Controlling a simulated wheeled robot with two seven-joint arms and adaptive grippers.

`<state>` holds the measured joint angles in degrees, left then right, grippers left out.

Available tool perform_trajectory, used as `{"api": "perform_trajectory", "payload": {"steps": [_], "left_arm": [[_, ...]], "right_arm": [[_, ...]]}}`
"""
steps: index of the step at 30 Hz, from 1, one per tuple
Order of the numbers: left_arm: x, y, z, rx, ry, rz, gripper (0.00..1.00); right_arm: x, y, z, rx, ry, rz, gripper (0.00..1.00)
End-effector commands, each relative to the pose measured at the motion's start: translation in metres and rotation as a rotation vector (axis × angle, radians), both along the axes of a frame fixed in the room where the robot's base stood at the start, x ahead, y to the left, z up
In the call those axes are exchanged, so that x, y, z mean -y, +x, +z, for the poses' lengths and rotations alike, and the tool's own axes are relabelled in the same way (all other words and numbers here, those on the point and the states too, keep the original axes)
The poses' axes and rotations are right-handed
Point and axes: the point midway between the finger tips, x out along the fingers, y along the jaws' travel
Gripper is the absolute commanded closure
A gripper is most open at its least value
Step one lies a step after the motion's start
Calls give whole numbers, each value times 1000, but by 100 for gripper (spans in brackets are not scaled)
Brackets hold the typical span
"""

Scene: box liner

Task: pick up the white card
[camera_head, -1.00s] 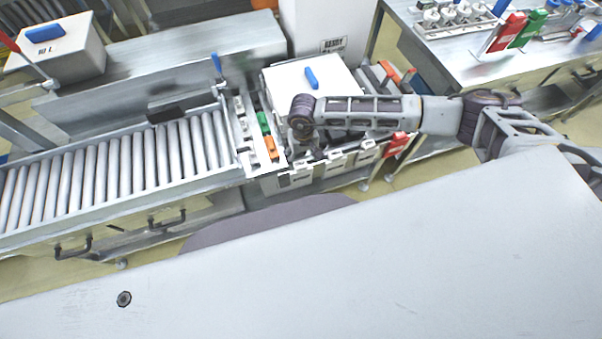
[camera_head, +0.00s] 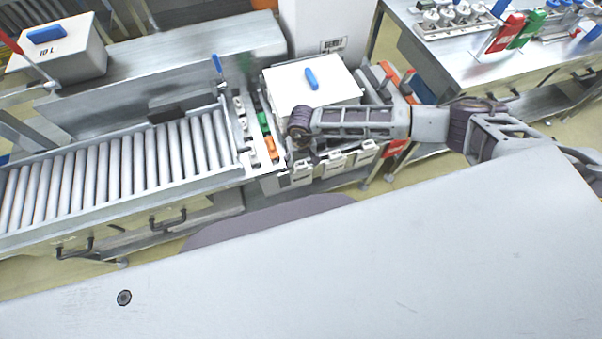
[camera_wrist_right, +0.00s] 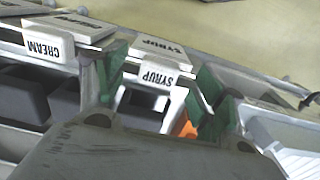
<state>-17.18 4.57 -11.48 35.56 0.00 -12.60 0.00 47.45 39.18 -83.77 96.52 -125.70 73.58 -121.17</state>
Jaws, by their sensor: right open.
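In the right wrist view, a white card (camera_wrist_right: 162,72) printed SYRUP lies between my right gripper's two green fingertips (camera_wrist_right: 158,90). A finger is on each side of it, and the jaws are open; I cannot tell whether either touches it. In the head view my right gripper (camera_head: 304,150) hangs below its dark wrist at the front edge of the lidded station, small and partly hidden by my arm. White label tags (camera_head: 333,161) line that front edge. My left gripper is not in view.
A second white tag (camera_wrist_right: 48,46) reading CREAM sits left of the SYRUP card, above dark bins (camera_wrist_right: 85,100). A white lid (camera_head: 290,85) with a blue handle lies behind my gripper. A roller conveyor (camera_head: 110,165) is at left, and green and orange pieces (camera_head: 271,147) stand beside the station.

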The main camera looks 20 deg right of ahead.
Motion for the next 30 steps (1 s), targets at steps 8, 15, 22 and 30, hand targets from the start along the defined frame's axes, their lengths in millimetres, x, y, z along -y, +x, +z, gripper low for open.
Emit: {"api": "perform_trajectory", "payload": {"steps": [8,15,22,30], "left_arm": [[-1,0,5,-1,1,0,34],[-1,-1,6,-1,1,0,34],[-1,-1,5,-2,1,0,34],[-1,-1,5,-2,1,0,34]], "right_arm": [[-2,2,-24,-1,1,-1,30],[-2,2,-31,1,1,0,30],[-1,2,-31,0,1,0,30],[-1,2,-31,0,1,0,46]]}}
